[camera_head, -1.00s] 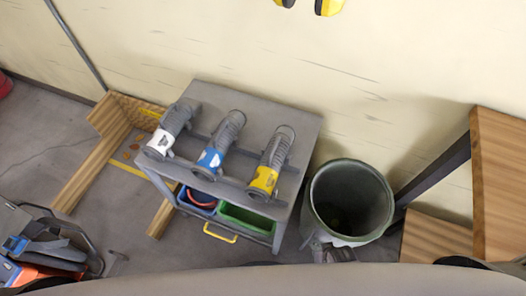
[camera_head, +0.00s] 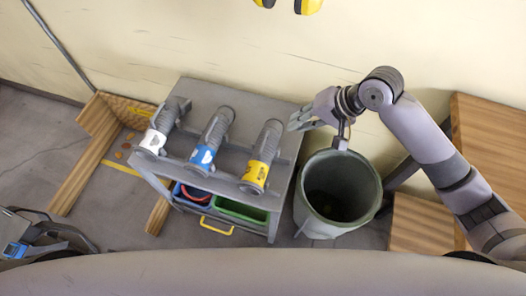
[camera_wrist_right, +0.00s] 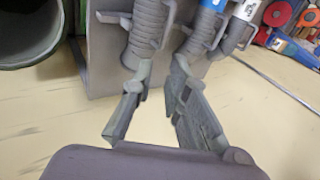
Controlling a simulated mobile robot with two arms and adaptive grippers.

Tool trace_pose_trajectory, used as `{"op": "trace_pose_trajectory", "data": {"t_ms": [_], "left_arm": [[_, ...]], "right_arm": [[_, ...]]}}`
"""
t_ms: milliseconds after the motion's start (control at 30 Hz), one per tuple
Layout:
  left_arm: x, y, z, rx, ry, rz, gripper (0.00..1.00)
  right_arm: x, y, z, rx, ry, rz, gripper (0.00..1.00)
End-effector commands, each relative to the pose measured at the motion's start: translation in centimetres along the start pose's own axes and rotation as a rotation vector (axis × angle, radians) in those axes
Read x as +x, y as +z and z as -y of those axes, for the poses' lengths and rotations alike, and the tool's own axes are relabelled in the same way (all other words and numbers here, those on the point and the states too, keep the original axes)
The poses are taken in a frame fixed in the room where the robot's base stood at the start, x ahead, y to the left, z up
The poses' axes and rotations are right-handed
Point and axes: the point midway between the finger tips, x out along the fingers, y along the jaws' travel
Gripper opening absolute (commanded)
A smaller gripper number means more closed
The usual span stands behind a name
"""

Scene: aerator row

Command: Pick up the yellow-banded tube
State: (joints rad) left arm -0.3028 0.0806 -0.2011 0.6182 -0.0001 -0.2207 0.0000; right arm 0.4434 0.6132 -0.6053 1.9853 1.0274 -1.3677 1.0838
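The yellow-banded tube (camera_head: 262,158) is a grey ribbed tube lying at the right of a row on a grey cart top. Beside it lie a blue-banded tube (camera_head: 211,140) and a white-banded tube (camera_head: 162,126). My right gripper (camera_head: 297,122) is just right of the yellow-banded tube's far end, apart from it, above the cart's right edge. In the right wrist view its two fingers (camera_wrist_right: 155,88) are spread and empty, with the nearest ribbed tube (camera_wrist_right: 147,30) just beyond them; its band is hidden there.
The grey cart (camera_head: 262,104) holds blue and green bins (camera_head: 240,212) below its top. A grey-green barrel (camera_head: 337,228) stands right of the cart under my right arm. Wooden crates (camera_head: 487,135) stand at the far right. The wall is close behind the cart.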

Motion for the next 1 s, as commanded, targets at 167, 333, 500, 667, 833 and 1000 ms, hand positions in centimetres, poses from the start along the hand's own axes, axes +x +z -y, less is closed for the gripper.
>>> {"op": "trace_pose_trajectory", "data": {"t_ms": [167, 333, 500, 667, 833, 1000], "left_arm": [[-0.2, -0.5, 0.1, 0.000, -0.001, -0.008, 0.75], [-0.3, -0.5, 0.1, -0.001, -0.001, -0.008, 0.75], [-0.4, -0.5, 0.1, -0.001, -0.001, -0.008, 0.75], [-0.4, -0.5, 0.1, -0.001, -0.002, -0.008, 0.75], [-0.4, -0.5, 0.1, -0.002, -0.001, -0.007, 0.75], [-0.6, -0.4, 0.1, -0.002, -0.001, -0.006, 0.75]], "right_arm": [[-1.8, 0.8, 1.1, 0.036, 0.013, 0.042, 0.15], [0.7, 1.1, 1.2, 0.044, 0.014, 0.051, 0.15], [4.5, 1.2, 1.2, 0.044, 0.013, 0.049, 0.15], [7.7, 1.4, 1.1, 0.042, 0.012, 0.048, 0.15], [9.6, 1.4, 1.1, 0.041, 0.013, 0.045, 0.15], [10.7, 1.5, 1.1, 0.041, 0.012, 0.046, 0.15]]}}
